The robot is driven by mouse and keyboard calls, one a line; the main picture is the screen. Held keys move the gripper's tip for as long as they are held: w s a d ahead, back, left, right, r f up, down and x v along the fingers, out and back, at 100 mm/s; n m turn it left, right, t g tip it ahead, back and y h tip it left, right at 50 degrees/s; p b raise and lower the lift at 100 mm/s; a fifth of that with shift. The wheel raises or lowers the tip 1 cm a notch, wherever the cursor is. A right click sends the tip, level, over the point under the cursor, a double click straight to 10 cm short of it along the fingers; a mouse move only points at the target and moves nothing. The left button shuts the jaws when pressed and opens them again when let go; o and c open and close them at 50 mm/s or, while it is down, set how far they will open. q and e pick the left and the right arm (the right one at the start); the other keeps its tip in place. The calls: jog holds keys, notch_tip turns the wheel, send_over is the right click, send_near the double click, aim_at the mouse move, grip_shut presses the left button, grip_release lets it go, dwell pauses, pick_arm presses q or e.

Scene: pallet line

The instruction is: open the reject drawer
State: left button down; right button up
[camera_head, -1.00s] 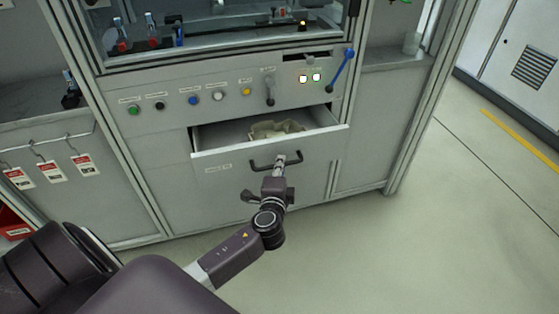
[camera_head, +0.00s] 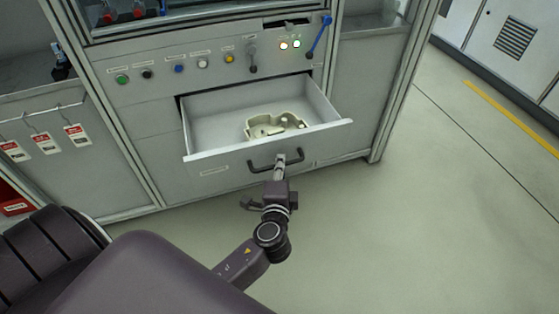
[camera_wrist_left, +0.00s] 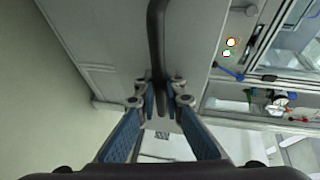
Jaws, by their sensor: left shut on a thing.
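The reject drawer (camera_head: 215,158) stands pulled out of the grey cabinet, below the row of buttons. A cream-coloured part (camera_head: 262,122) with smaller pieces lies inside it. The drawer has a dark bar handle (camera_head: 262,166) on its front. My left gripper (camera_head: 280,163) is shut on the handle near its right side. In the left wrist view the handle (camera_wrist_left: 156,40) runs between the two fingers of the left gripper (camera_wrist_left: 160,92). My right gripper is not in view.
Above the drawer is a panel with coloured buttons (camera_head: 178,69), a grey lever (camera_head: 253,55) and a blue lever (camera_head: 320,36). Red and white tags (camera_head: 45,142) hang on a rail at left. The floor (camera_head: 420,220) at right is clear.

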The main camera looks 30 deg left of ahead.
pick_arm(q)
jog(key=c, duration=2.3)
grip_release()
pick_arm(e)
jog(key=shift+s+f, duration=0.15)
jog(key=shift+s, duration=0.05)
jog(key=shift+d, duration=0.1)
pick_arm(q)
jog(key=v, duration=1.2)
jog(key=shift+a, duration=0.1)
